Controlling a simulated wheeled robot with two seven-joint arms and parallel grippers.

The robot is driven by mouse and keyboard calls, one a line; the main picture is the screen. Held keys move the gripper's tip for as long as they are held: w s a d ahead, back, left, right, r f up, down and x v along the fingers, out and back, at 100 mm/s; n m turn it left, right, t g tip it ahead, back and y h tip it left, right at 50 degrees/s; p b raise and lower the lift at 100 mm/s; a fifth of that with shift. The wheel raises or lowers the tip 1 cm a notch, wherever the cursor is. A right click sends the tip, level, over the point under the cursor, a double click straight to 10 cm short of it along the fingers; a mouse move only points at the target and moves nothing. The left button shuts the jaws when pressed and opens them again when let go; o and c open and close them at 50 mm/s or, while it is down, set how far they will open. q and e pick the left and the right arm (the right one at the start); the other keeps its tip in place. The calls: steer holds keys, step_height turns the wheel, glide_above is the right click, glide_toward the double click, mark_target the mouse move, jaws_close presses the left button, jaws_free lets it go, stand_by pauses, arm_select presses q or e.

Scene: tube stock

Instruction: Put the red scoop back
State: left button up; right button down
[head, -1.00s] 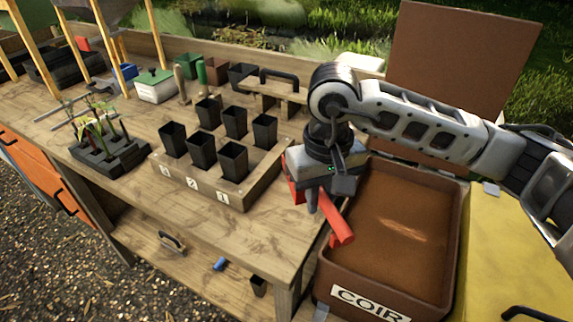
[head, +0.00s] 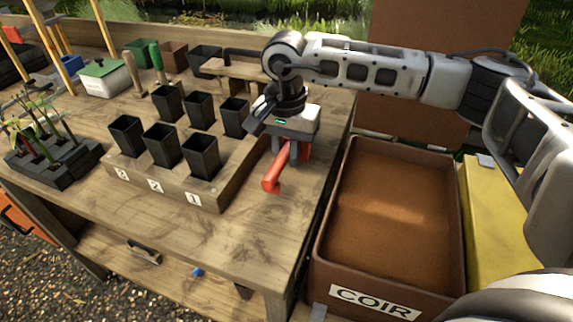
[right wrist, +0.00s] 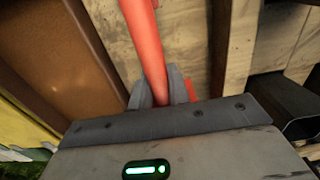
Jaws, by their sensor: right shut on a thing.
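The red scoop (head: 271,178) is in my right gripper (head: 288,158), over the bench top (head: 240,235) between the black pots and the coir bin. In the right wrist view the scoop's red handle (right wrist: 146,40) passes between the two grey fingers (right wrist: 160,88), which are closed on it. Part of the scoop is hidden behind the gripper, and I cannot tell whether it touches the bench. My left gripper is not in view.
A wooden tray (head: 170,188) of several black pots stands just left of the scoop. The brown bin labelled COIR (head: 390,300) stands to the right, holding brown coir. A small wooden stand (head: 235,69) is behind the pots. The bench's front right is clear.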

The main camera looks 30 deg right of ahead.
mark_target(286, 179)
step_height(286, 179, down, 4)
steer(key=shift+r+p, duration=0.1)
steer(key=shift+p, duration=0.2)
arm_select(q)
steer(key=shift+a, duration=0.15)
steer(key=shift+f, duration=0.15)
arm_select(e)
steer(key=shift+f+b, duration=0.25)
steer(key=shift+b, duration=0.05)
steer(key=c, duration=1.3)
jaws_free()
steer(key=shift+r+p, duration=0.35)
steer(key=shift+r, duration=0.05)
step_height(286, 179, up, 11)
steer(key=shift+a+f+b, duration=0.1)
steer(key=shift+f+b, duration=0.1)
steer(key=shift+b, duration=0.75)
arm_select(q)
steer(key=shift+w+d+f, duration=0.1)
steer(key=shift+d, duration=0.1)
arm_select(e)
steer(key=shift+r, duration=0.55)
